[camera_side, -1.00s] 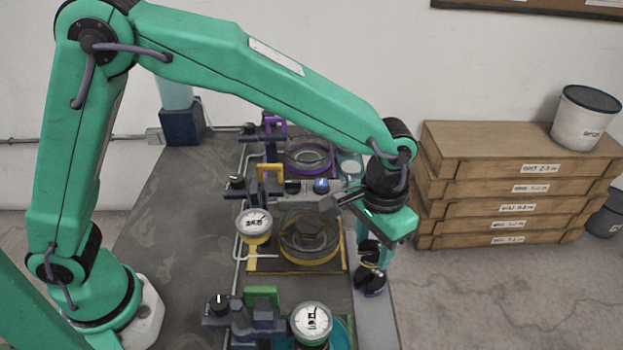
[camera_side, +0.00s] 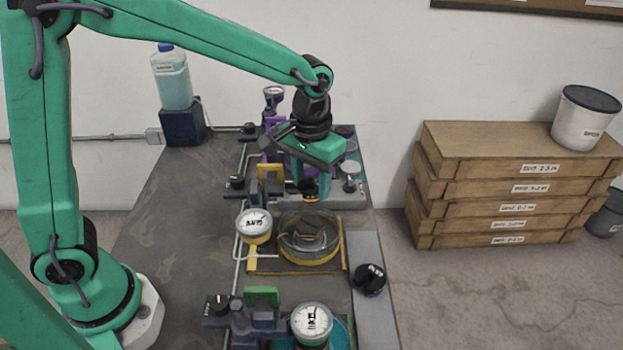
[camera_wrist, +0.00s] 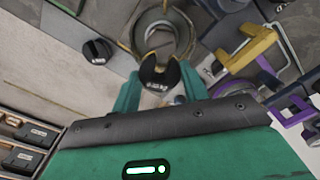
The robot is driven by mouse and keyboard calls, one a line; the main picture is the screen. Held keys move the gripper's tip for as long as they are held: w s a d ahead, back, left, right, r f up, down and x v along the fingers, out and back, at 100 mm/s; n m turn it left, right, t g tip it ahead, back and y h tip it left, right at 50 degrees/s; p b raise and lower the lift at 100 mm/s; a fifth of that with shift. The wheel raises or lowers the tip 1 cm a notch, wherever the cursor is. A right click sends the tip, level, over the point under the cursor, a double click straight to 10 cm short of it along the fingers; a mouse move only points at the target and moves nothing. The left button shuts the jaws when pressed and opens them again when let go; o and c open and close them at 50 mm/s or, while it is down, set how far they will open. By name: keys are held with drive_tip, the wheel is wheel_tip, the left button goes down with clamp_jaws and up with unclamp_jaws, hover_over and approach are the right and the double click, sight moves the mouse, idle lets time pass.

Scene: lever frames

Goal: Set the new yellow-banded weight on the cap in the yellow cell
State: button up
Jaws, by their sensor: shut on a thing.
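My gripper (camera_side: 312,190) is shut on the yellow-banded weight (camera_wrist: 160,74), a dark piece with white markings held between the fingertips in the wrist view. In the side view only a small dark and yellow part of it (camera_side: 310,198) shows below the fingers. The yellow cell (camera_side: 283,265) is below and in front of the gripper in the side view, a yellow-edged plate with a round ring. A dark cap (camera_side: 312,236) sits inside the ring. In the wrist view the ring (camera_wrist: 186,30) lies just beyond the held weight, which partly covers it.
A black weight (camera_side: 370,280) stands on the pale strip right of the yellow cell. A dial gauge (camera_side: 254,224) and yellow bracket (camera_side: 270,172) stand left of the ring. Another gauge (camera_side: 312,320) and green bracket (camera_side: 262,296) are in front. Purple-marked parts (camera_side: 274,122) are behind.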

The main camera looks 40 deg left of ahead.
sight(310, 224)
drive_tip(key=shift+a, duration=0.2)
drive_tip(key=shift+f, duration=0.2)
drive_tip(key=shift+f, duration=3.75)
drive_tip(key=shift+f, duration=0.2)
drive_tip(key=o, duration=1.2)
